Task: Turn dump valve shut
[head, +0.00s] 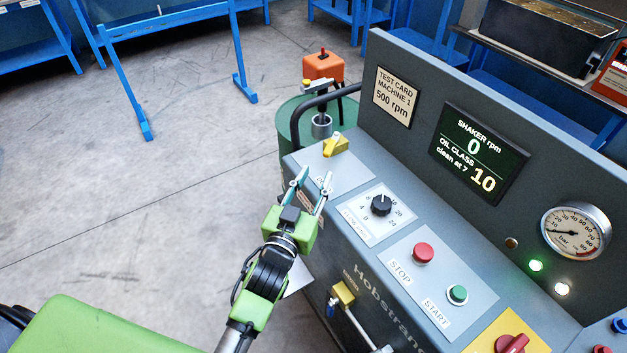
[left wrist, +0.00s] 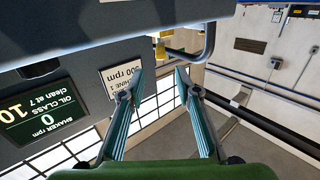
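My left gripper (head: 311,182) is open and empty, above the left part of the grey machine's control panel (head: 372,150). In the left wrist view its two teal fingers (left wrist: 159,76) stand apart with nothing between them. A yellow valve-like part (head: 343,292) with a lever is on the machine's front, below the panel and apart from the gripper. Another yellow part (head: 336,146) stands at the panel's far left, just beyond the fingertips. The labels beside both are too small or covered, so I cannot tell which is the dump valve. My right gripper is not in view.
The panel carries a black knob (head: 381,205), a red stop button (head: 423,252), a green start button (head: 457,294) and a red rotary switch (head: 511,343). The display (head: 470,152) reads 0 rpm and oil class 10. A green drum (head: 290,128) stands behind.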

